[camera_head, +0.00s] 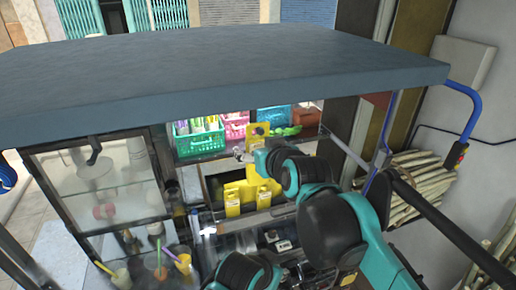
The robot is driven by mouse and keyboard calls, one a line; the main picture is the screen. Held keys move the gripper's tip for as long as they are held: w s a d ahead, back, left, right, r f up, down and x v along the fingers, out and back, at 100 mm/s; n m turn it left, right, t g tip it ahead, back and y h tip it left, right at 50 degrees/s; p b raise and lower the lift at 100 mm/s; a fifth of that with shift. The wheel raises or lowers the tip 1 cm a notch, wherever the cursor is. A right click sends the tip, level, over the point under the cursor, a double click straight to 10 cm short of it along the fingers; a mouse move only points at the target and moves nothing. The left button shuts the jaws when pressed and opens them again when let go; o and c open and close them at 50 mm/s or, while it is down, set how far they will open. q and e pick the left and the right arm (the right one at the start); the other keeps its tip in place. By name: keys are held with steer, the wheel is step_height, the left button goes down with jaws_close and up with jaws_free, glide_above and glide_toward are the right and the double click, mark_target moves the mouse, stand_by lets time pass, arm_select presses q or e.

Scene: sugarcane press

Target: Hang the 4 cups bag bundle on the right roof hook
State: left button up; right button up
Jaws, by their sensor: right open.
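My right gripper (243,154) is open under the stall roof, in front of the back shelf; its fingers are small and partly hidden by my arm. A yellow piece (258,130) shows just beyond it; I cannot tell if they touch. Yellow packs (232,204) stand below it on the stall; I cannot tell whether any of these is the 4 cups bag bundle. A dark hook (94,152) hangs under the left part of the roof (220,75). I cannot make out the right roof hook. My left gripper's fingers are out of view.
Green (200,138) and pink baskets (236,124) stand on the back shelf. A glass case (105,190) is at left, with filled cups (183,263) at lower left. A blue bent pipe (467,97) and sugarcane stalks (415,175) are at right.

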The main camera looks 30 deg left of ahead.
steer(key=v, duration=1.2)
steer(key=w+d+f+m+h+b, duration=0.1)
steer(key=d+f+b, duration=0.45)
steer(key=f, duration=0.45)
steer(key=w+d+f+m+h+b, duration=0.1)
steer(key=w+d+f+h+b, duration=0.1)
steer(key=d+f+b, duration=0.55)
steer(key=s+d+f+m+h+b, duration=0.2)
steer(key=d+f+b, duration=0.6)
steer(key=f, duration=0.8)
steer(key=s+d+f+m+g+h+b, duration=0.1)
steer(key=s+d+f+m+h+b, duration=0.2)
steer(key=d+f+b, duration=0.5)
steer(key=s+d+f+m+h+b, duration=0.2)
steer(key=d+f+b, duration=0.6)
steer(key=f, duration=1.8)
steer(key=s+d+m, duration=0.1)
steer(key=d, duration=0.1)
steer(key=shift+s+d+g, duration=0.2)
steer(key=shift+d+g, duration=0.1)
steer(key=shift+g, duration=0.1)
